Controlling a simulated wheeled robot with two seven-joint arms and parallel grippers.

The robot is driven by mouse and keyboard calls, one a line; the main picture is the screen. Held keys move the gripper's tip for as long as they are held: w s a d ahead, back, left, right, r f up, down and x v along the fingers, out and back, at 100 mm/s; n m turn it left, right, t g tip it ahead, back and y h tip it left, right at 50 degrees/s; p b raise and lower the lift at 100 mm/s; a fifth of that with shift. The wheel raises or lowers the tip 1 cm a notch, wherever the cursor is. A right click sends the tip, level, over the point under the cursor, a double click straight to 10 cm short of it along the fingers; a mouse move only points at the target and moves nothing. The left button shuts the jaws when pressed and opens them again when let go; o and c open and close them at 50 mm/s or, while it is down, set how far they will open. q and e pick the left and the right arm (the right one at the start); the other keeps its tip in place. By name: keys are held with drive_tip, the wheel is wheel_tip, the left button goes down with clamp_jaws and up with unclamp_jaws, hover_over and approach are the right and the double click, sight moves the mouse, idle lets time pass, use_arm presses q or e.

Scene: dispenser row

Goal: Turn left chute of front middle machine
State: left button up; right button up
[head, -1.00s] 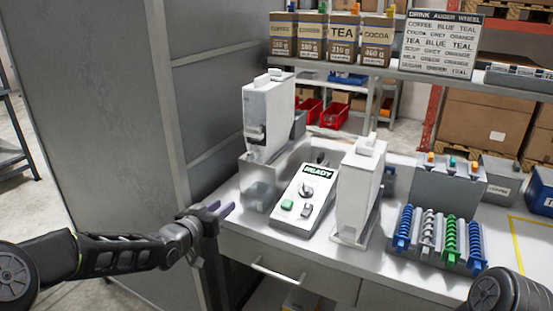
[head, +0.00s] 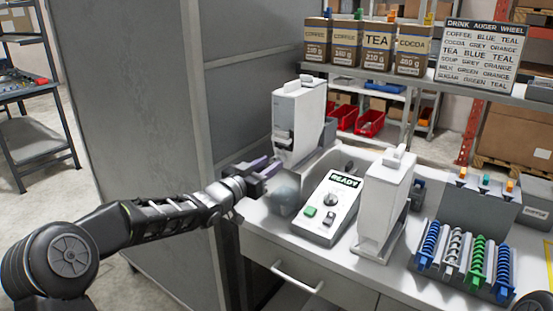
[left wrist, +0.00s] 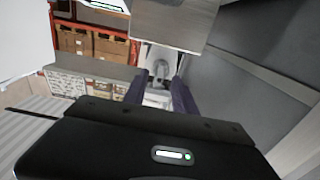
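Two tall white dispensing machines stand on the bench in the head view: one at the left (head: 299,115) with a dark-edged spout on its front, and one further right (head: 388,200). Which one is the front middle machine, and its left chute, I cannot tell for sure. My left gripper (head: 266,167) is just in front of the left machine's lower part, close to it; contact is unclear. In the left wrist view, its two purple fingers (left wrist: 159,95) stand apart, with a small white and grey part (left wrist: 160,72) beyond and between them. My right gripper is out of view.
A sloped control panel (head: 328,209) reading READY stands between the machines. Several coloured augers (head: 462,258) lie in a rack at right. Ingredient bags (head: 378,47) and a sign (head: 481,55) are on the shelf behind. A tall grey cabinet wall (head: 130,120) is at left.

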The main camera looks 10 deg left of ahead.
sight(275, 161)
use_arm(q)
drive_tip(key=shift+p+x, duration=0.35)
drive_tip(key=shift+x, duration=1.6)
clamp_jaws()
